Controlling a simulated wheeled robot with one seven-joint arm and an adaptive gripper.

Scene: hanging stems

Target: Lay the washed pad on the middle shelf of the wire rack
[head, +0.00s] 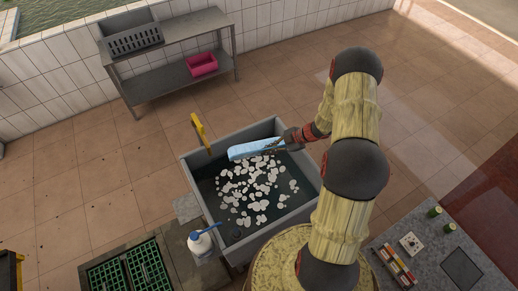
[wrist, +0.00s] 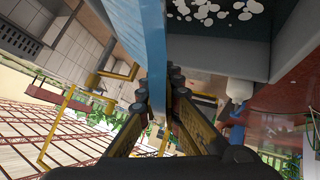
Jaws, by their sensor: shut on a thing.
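The pad (head: 254,149) is a light blue slab. In the head view it is level above the back part of a grey tub of dark water with white foam patches. My gripper (head: 286,142) is shut on its right end. In the wrist view the pad (wrist: 143,40) stretches up from between the fingers of my gripper (wrist: 157,95), close to the camera and apart from the tub wall. I cannot make out a wire rack with a middle shelf for certain in either view.
The tub (head: 193,178) has a yellow upright piece (head: 199,130) at its back left. A two-level metal table (head: 185,33) holds a grey crate (head: 131,35) and a pink bin (head: 202,64). Open tiled floor lies left.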

